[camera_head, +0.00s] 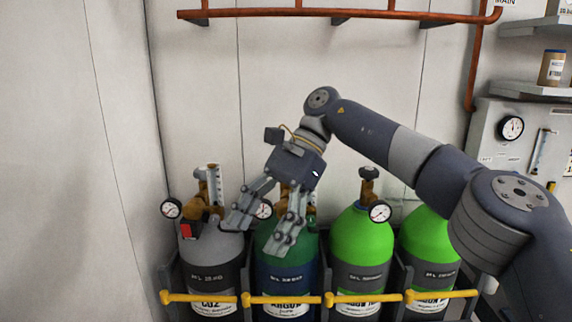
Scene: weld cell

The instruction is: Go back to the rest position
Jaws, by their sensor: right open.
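My right arm reaches in from the right. Its gripper (262,238) is open, with the fingers pointing down in front of the top of the dark green and blue argon cylinder (287,270). Nothing shows between the fingers. The gripper hides most of that cylinder's valve and part of its gauge. I cannot tell whether the fingers touch anything. My left gripper is not in view.
A grey CO2 cylinder (212,255) stands left, and bright green cylinders (361,240) stand right, behind a yellow bar (366,298). Gauges (380,212) stick out on top. A copper pipe (390,14) crosses the wall. A grey panel (500,140) and shelves (530,91) are at right.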

